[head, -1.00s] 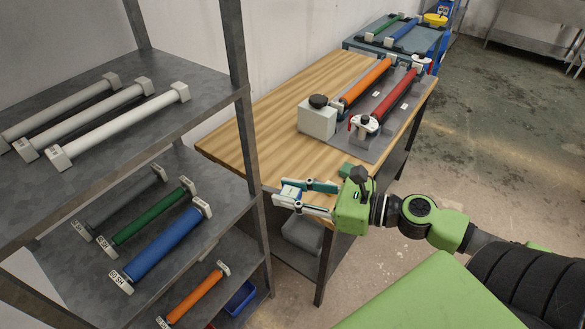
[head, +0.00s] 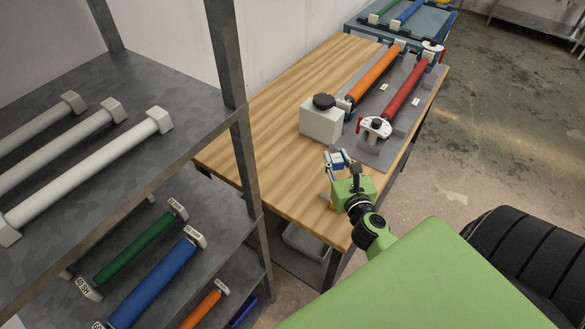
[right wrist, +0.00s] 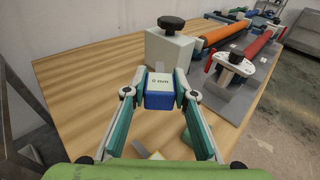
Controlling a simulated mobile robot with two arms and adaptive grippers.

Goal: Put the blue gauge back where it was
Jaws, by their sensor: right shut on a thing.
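My right gripper (head: 338,158) is shut on the blue gauge (right wrist: 160,100), a small block with a white top marked "6 mm". It holds the gauge between its fingertips over the near part of the wooden table (head: 262,130), seemingly above the surface. In the head view the gauge (head: 337,166) shows only as a small blue patch between the fingers. In the right wrist view a green block (right wrist: 188,140) and a pale block (right wrist: 150,152) lie below the gripper, partly hidden by it. My left gripper is not in view.
A pale box with a black knob (head: 322,120) stands ahead of the gripper. An orange roller (head: 374,74) and a red roller (head: 404,88) lie beyond it. A metal shelf with rollers (head: 225,140) stands at the left. The left part of the tabletop is clear.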

